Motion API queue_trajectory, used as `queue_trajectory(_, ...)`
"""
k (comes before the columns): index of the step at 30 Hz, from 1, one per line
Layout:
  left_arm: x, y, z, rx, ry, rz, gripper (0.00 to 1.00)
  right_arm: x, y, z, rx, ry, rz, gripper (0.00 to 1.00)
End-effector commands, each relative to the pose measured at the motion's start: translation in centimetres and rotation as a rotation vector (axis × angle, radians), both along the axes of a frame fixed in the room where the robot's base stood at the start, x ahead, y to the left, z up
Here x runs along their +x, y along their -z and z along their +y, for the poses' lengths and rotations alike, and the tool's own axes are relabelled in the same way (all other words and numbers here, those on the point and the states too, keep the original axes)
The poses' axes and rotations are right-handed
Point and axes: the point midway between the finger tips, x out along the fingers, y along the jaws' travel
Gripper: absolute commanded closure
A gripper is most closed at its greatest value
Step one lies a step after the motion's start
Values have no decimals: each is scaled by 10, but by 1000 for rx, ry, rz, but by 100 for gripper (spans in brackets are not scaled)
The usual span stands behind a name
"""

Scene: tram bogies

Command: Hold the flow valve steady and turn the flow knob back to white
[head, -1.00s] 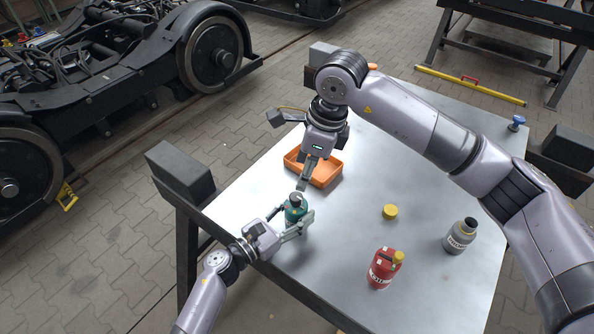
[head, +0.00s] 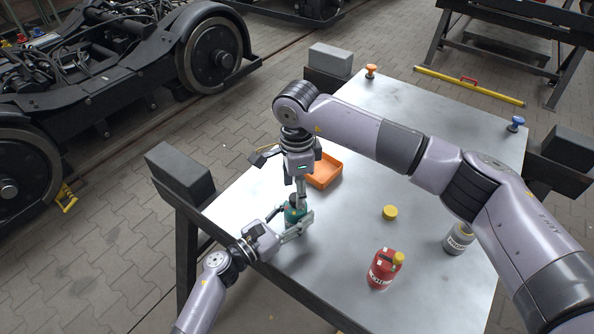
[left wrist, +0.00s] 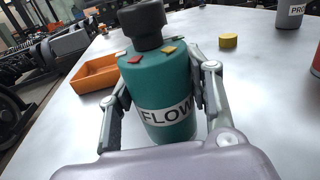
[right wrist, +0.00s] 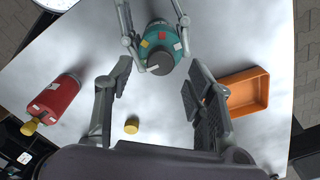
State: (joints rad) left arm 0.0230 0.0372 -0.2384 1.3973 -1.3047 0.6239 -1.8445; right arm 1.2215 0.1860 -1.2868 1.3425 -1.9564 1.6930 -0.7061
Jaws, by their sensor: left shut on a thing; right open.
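The flow valve (left wrist: 160,90) is a teal cylinder with a white FLOW label, standing upright on the table near its left edge. Its dark grey flow knob (left wrist: 143,22) sits on top, with red, yellow and white marks around it in the right wrist view; which mark the knob points to is unclear. My left gripper (head: 290,216) is shut around the valve's body, one finger on each side. My right gripper (right wrist: 155,85) is open and points down above the valve. The knob (right wrist: 160,62) shows between and beyond its fingers; in the head view the gripper partly hides it.
An orange tray (head: 338,169) lies just behind the valve, close to the right gripper. A yellow cap (head: 390,212), a red bottle (head: 381,272) and a grey bottle (head: 457,241) stand farther right. Orange (head: 371,70) and blue (head: 517,123) knobs sit at the table's edges.

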Motion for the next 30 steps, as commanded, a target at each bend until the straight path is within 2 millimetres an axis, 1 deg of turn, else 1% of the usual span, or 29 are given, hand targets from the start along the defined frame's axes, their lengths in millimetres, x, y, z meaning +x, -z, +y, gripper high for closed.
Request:
queue_trajectory(1,0,0,0,0,0,0,85,-1,7,0,0,0,3,51)
queue_trajectory(6,0,0,0,0,0,0,85,0,21,0,1,1,1,51)
queue_trajectory(16,0,0,0,0,0,0,85,0,24,0,1,0,0,51)
queue_trajectory(30,0,0,0,0,0,0,85,0,23,0,1,1,0,81)
